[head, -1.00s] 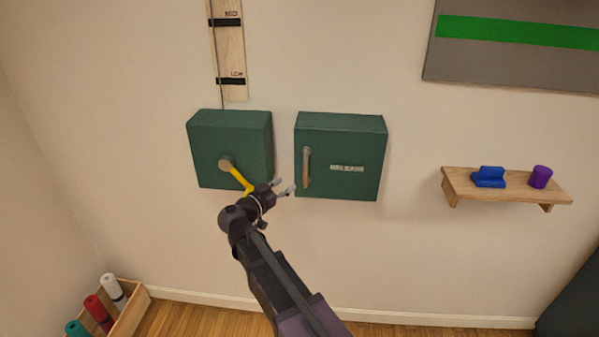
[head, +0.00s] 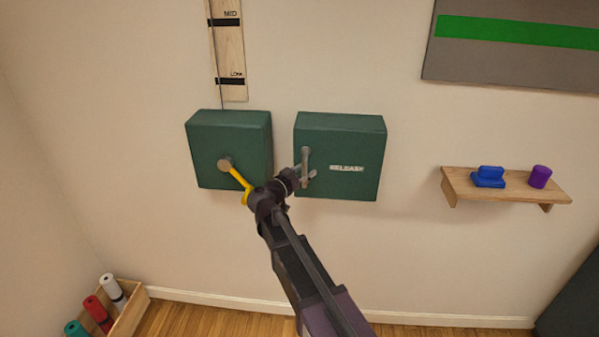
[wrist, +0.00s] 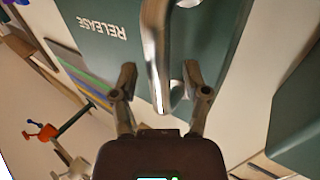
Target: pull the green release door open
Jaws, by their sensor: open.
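The green release door (head: 350,155) is the front of a green box on the wall, marked RELEASE, and looks closed. Its upright metal handle (head: 305,160) is at the door's left side. In the wrist view the handle (wrist: 156,50) comes down between the two fingers of my gripper (wrist: 158,85). The fingers are apart, one on each side of the handle, and neither is clearly touching it. In the head view my gripper (head: 305,176) is at the handle's lower part, reaching in from the lower left.
A second green box (head: 230,140) with a yellow crank (head: 238,180) is close left of the door, near my wrist. A wooden shelf (head: 510,188) with blue and purple objects is at right. A crate (head: 125,310) of rolls stands at lower left.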

